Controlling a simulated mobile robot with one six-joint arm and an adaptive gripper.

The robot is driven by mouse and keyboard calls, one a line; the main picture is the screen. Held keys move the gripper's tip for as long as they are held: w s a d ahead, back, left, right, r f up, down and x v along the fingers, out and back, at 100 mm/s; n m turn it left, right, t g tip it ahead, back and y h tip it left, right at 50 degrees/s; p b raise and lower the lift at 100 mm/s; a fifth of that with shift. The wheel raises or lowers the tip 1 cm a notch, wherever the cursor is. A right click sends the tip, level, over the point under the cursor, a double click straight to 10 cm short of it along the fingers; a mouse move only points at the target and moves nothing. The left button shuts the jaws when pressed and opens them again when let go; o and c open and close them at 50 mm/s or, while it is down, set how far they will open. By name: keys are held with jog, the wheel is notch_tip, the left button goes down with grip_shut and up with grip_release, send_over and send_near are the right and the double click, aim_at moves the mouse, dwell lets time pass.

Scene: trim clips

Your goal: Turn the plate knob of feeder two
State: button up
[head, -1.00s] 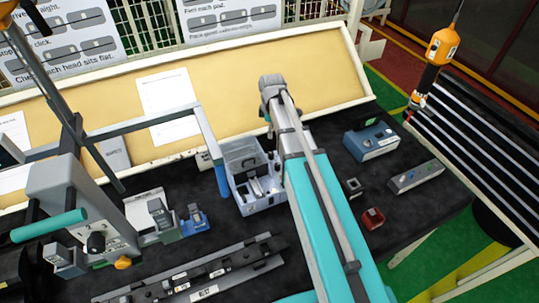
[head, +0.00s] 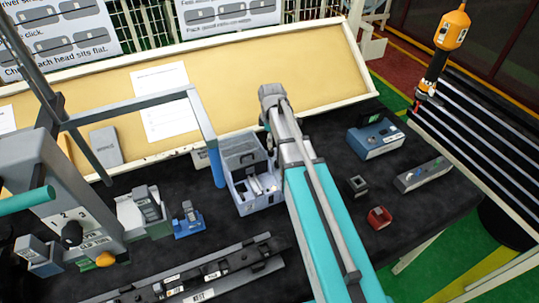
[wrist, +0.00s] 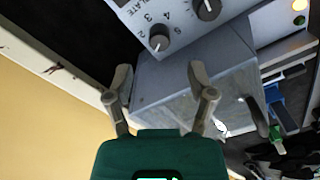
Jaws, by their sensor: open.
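In the wrist view, a pale panel carries a dark knob (wrist: 160,38) with a white mark, beside numbers and the word PLATE. A second dark knob (wrist: 207,8) is farther right. I cannot read which feeder this is. My gripper (wrist: 160,82) is open and empty. Its fingertips are below the PLATE knob in the picture and show no contact with it. A grey box face (wrist: 200,85) lies behind the fingers. In the head view, a grey-blue feeder-like box (head: 258,203) stands left of my arm; my fingers are hidden there.
A blue-grey box (head: 377,139), a grey button bar (head: 422,174) and a red block (head: 380,217) lie right of my arm. A grey machine with a teal handle (head: 22,201) stands left. A long black rail (head: 205,275) lies in front. An orange tool (head: 452,30) hangs at right.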

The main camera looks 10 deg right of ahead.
aim_at(271, 150)
jog(key=shift+f+b, duration=2.95)
jog(key=shift+f, duration=0.25)
grip_shut()
jog(key=shift+a, duration=0.35)
jog(key=shift+d, duration=0.25)
